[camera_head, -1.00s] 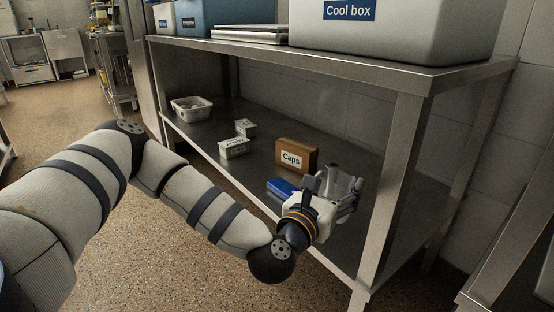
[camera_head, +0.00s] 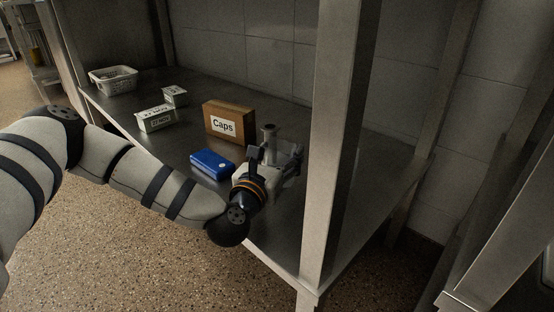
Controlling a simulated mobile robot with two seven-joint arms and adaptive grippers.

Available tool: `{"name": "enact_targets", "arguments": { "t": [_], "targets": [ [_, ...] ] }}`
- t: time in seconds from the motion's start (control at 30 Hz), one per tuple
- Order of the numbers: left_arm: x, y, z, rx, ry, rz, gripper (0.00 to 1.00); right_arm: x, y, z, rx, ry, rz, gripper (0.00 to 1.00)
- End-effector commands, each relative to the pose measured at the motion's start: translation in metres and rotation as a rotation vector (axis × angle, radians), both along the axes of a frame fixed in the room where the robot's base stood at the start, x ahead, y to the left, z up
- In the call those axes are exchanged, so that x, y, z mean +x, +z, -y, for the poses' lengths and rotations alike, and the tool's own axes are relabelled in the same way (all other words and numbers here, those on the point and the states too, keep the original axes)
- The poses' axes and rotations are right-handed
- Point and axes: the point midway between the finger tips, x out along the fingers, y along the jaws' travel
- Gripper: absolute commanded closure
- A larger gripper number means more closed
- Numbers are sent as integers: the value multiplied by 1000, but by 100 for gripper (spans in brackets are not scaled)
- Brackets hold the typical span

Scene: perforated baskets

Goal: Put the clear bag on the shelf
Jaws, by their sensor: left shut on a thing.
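My left gripper (camera_head: 268,165) reaches in over the lower steel shelf (camera_head: 190,100), just left of the front post. It is shut on a pale, see-through thing that looks like the clear bag (camera_head: 289,158). The bag shows only in part behind and beside the fingers, and its outline is hard to make out. I cannot tell whether it touches the shelf surface. My right gripper is not in view.
A blue box (camera_head: 212,164) lies just left of my left gripper, with a brown Caps box (camera_head: 229,121) behind it. Two small pale boxes (camera_head: 156,118) and a white perforated basket (camera_head: 113,81) stand farther left. A steel post (camera_head: 338,140) rises close on the right.

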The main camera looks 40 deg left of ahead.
Motion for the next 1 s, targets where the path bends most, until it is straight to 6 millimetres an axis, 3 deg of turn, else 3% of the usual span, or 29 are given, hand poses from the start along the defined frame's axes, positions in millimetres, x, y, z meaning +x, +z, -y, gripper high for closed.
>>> {"name": "enact_targets", "arguments": {
  "t": [0.03,0.37,0.4,0.47,0.8,0.87,1.0],
  "targets": [
    [1,-9,1,1,-2,0,54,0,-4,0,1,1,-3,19],
    [0,-11,1,0,-2,1,54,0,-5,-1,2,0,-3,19],
    [0,-10,1,1,-2,2,30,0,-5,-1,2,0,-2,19],
    [0,-9,1,1,-2,2,19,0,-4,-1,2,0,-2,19],
    [0,-4,1,0,-2,3,19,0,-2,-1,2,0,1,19],
    [-8,-5,3,0,-3,-1,19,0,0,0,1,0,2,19],
    [-43,-4,15,-2,-4,-3,19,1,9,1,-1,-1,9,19]
  ]
}}
